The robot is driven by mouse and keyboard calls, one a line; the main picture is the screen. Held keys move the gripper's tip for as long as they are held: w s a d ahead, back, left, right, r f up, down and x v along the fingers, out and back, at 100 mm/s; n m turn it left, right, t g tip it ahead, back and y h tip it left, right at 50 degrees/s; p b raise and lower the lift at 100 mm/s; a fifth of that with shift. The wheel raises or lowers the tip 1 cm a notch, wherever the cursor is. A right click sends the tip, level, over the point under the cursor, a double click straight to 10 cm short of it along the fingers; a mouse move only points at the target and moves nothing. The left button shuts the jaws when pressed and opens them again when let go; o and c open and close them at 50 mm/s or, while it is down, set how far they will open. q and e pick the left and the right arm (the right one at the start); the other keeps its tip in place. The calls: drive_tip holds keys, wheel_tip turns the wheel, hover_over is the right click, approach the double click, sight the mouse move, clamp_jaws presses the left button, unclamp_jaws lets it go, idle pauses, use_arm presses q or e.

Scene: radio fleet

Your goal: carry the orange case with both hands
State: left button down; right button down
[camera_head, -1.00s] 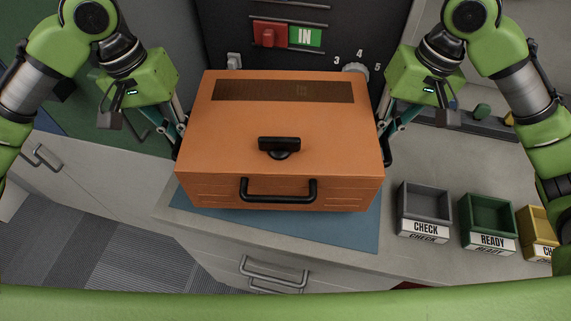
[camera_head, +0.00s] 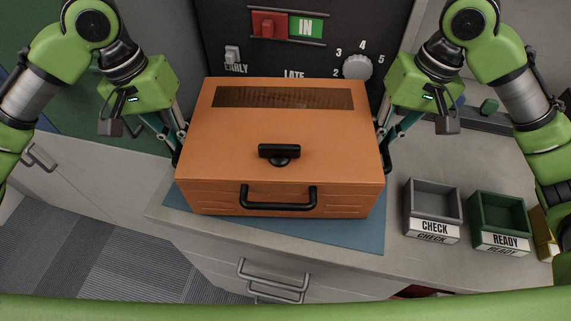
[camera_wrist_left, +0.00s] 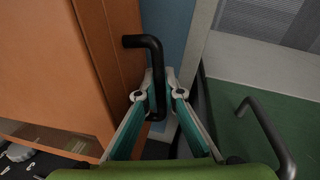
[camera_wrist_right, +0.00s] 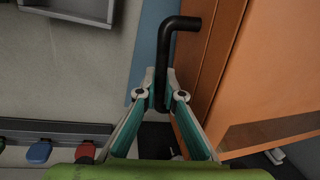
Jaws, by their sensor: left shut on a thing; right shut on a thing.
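The orange case (camera_head: 225,150) is in the middle of the head view, level, above or on the blue mat (camera_head: 362,238); I cannot tell if it touches the mat. It has a black front handle (camera_head: 278,205), a black latch on top and a dark slotted panel. My left gripper (camera_wrist_left: 154,95) is shut on the black side handle (camera_wrist_left: 150,43) at the case's left. My right gripper (camera_wrist_right: 160,95) is shut on the matching side handle (camera_wrist_right: 178,24) at the right. In the head view the case partly hides both fingertips.
A grey CHECK tray (camera_head: 434,205) and a green READY tray (camera_head: 500,218) stand on the counter at the right. A dark panel with a red switch (camera_head: 268,25) and a knob (camera_head: 357,67) rises behind the case. Drawer handles (camera_head: 272,272) stick out below the counter's front.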

use_arm(q)
drive_tip(key=shift+a+f+b, duration=0.15)
drive_tip(key=shift+f+b, duration=0.4)
drive_tip(key=shift+f, duration=0.15)
use_arm(e)
drive_tip(key=shift+d+f, duration=0.15)
drive_tip(key=shift+f, duration=0.5)
use_arm(q)
drive_tip(key=c, duration=2.6)
unclamp_jaws()
drive_tip(key=shift+f, duration=0.15)
use_arm(e)
drive_tip(key=c, duration=2.6)
unclamp_jaws()
drive_tip(key=shift+f, duration=0.2)
use_arm(q)
drive_tip(key=o, duration=0.4)
use_arm(e)
drive_tip(key=o, duration=0.4)
drive_tip(key=shift+r, duration=0.1)
use_arm(q)
drive_tip(key=shift+o, duration=0.2)
use_arm(e)
drive_tip(key=shift+o, duration=0.2)
drive_tip(key=shift+s, duration=0.1)
use_arm(q)
drive_tip(key=shift+r, duration=0.3)
use_arm(e)
drive_tip(key=shift+r, duration=0.2)
